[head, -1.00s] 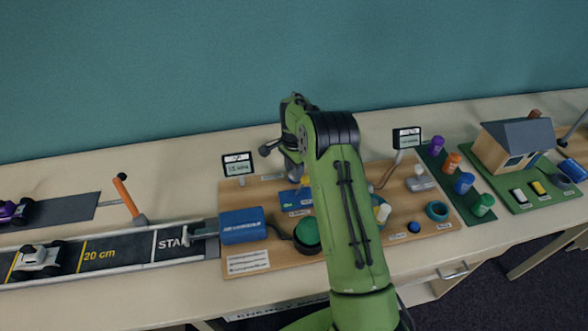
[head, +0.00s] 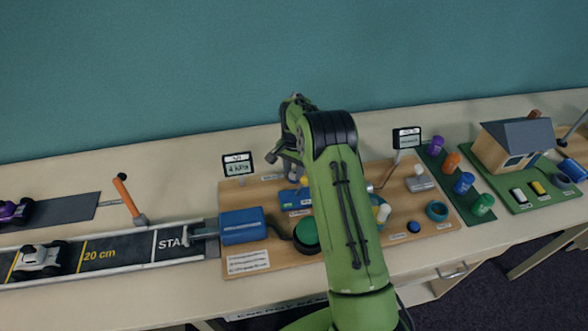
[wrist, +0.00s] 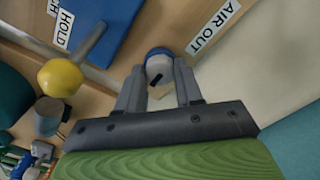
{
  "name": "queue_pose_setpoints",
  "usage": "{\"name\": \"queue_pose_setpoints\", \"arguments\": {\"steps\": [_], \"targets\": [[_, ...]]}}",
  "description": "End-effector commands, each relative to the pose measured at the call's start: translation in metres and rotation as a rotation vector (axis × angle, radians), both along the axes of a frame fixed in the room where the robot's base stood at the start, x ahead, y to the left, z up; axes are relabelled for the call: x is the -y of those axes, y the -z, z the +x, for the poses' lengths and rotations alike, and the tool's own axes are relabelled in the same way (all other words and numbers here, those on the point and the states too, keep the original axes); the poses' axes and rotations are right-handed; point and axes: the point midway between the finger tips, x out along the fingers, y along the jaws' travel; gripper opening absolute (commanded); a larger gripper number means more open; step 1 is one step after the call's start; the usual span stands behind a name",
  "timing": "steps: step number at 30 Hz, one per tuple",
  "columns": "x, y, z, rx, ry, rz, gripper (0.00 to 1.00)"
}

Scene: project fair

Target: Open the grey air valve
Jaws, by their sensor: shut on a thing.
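In the wrist view the grey air valve (wrist: 159,68) is a small round pale-grey knob with a dark mark and a blue part at its far side. It sits beside the "AIR OUT" label. My gripper (wrist: 160,80) has one finger on each side of the knob and is shut on it. The fingers hide part of its sides, so how far it is turned is hard to tell. In the head view my arm hides the valve and most of my gripper.
A lever with a yellow ball (wrist: 60,78) stands close by my gripper, on a blue block (wrist: 103,25) near a "HOLD" label. In the head view a small left display (head: 237,164), a blue box (head: 243,226) and a green round button (head: 306,232) surround the arm.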

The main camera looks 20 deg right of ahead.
Motion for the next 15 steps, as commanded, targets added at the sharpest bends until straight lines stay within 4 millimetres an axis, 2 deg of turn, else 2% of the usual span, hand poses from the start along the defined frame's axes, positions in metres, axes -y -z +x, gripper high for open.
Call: {"name": "queue_pose_setpoints", "arguments": {"steps": [5, 6, 11, 15], "targets": [[0.0001, -0.0018, 0.0016, 0.007, -0.001, -0.001, 0.05], [0.0002, -0.0018, 0.0017, 0.007, -0.001, -0.001, 0.37], [0.0001, -0.0013, 0.0011, 0.004, 0.0, -0.001, 0.61], [0.0001, -0.0008, 0.0008, 0.003, 0.0, -0.001, 0.61]]}}
